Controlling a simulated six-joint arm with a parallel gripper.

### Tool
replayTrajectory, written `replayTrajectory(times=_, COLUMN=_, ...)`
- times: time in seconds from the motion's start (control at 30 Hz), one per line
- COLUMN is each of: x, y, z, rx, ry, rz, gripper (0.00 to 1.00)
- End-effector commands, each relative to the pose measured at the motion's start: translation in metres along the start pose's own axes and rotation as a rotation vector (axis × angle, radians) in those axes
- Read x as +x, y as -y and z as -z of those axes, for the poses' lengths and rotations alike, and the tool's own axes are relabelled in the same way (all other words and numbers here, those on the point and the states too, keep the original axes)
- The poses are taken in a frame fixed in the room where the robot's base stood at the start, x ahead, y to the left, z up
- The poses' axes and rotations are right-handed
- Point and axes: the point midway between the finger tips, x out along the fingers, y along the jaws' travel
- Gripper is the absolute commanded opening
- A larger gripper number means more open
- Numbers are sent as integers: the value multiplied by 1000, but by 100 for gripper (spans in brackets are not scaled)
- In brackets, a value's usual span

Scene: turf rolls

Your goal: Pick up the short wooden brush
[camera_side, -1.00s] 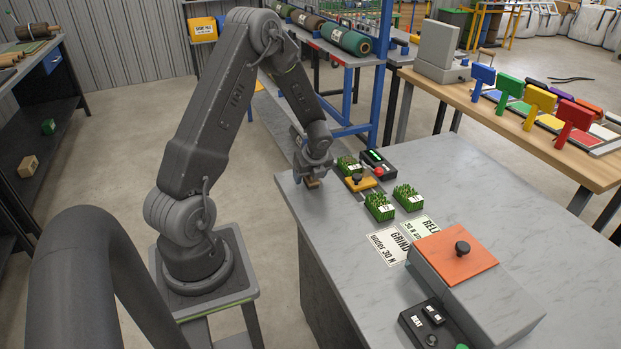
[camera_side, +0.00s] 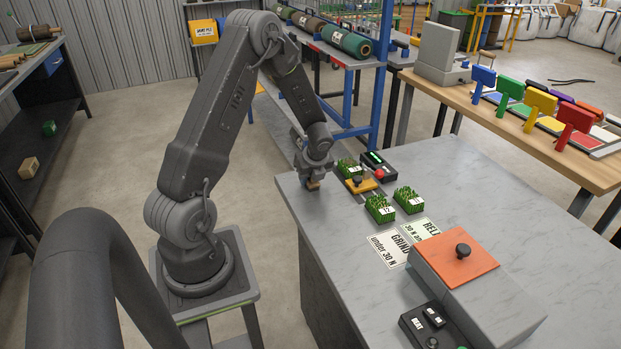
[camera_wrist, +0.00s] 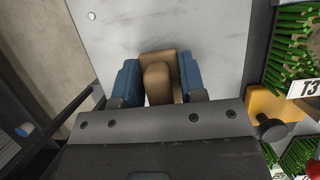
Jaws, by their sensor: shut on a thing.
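The short wooden brush (camera_wrist: 157,82) is a tan block with a rounded handle on top. In the wrist view it sits between the two blue fingers of my gripper (camera_wrist: 160,85), which are shut on it. In the side view my gripper (camera_side: 313,180) is low at the far left corner of the grey bench, with a small tan part of the brush (camera_side: 312,186) showing under it. I cannot tell whether the brush touches the bench top.
Close to the right of my gripper are a yellow device with a dark knob (camera_side: 360,184) and several turf blocks, one nearest (camera_side: 350,166). The bench edge is close on the left. The grey bench top (camera_side: 470,190) has free room to the right.

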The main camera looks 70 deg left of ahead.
Motion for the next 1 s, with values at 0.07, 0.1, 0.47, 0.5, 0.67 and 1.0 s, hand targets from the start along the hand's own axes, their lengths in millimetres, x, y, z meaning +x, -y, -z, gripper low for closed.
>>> replayTrajectory(times=0.07, x=-3, y=0, z=-2, rx=0, ry=1, rz=1, gripper=12)
replayTrajectory(times=0.1, x=-5, y=0, z=-3, rx=0, ry=2, rz=2, gripper=12)
replayTrajectory(times=0.47, x=-47, y=-23, z=-30, rx=-9, ry=1, rz=-2, gripper=12)
replayTrajectory(times=0.5, x=-51, y=-31, z=-35, rx=-9, ry=2, rz=0, gripper=12)
replayTrajectory(times=0.67, x=-66, y=-64, z=-55, rx=-8, ry=3, rz=0, gripper=12)
replayTrajectory(times=1.0, x=-84, y=-105, z=-79, rx=-3, ry=1, rz=0, gripper=12)
